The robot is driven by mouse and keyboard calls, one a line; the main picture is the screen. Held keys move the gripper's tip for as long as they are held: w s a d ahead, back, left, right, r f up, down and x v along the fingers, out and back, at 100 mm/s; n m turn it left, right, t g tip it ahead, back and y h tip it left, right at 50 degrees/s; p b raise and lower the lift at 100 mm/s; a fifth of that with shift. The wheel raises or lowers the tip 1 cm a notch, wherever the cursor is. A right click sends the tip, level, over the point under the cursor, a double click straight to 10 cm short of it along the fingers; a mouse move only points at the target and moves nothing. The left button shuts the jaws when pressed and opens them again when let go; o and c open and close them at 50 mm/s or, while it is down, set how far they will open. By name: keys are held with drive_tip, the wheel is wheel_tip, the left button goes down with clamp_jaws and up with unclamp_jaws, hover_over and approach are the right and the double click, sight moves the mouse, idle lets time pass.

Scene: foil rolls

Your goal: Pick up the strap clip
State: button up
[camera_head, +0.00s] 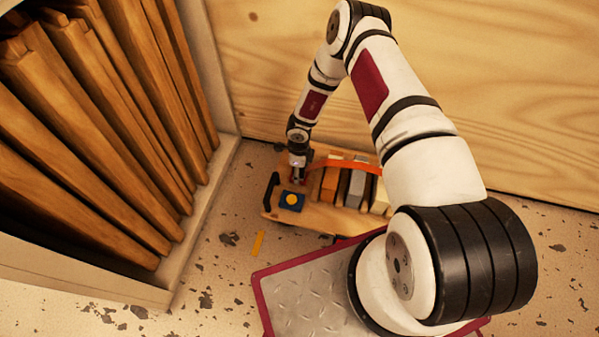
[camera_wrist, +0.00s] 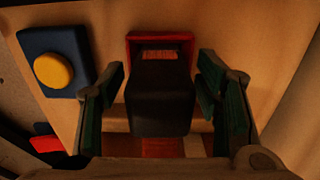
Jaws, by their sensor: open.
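What looks like the strap clip, a dark block in front of a red frame (camera_wrist: 160,98), is in the middle of the wrist view. My gripper (camera_wrist: 161,108) is open, with one green-padded finger on each side of the dark block. Gaps show between the fingers and the block, and I cannot tell whether either touches it. In the head view my gripper (camera_head: 297,178) points down at the left end of the orange strap (camera_head: 345,165), over the wooden cart (camera_head: 268,212). There the clip is mostly hidden by my gripper.
A blue box with a yellow button (camera_head: 291,200) sits just beside my gripper; it also shows in the wrist view (camera_wrist: 53,68). A black handle (camera_head: 270,190) stands at the cart's left end. Several rolls (camera_head: 355,187) lie under the strap. Wooden boards (camera_head: 100,130) fill a rack at left.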

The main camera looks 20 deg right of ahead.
drive_tip(key=c, duration=1.3)
drive_tip(key=shift+r, duration=0.15)
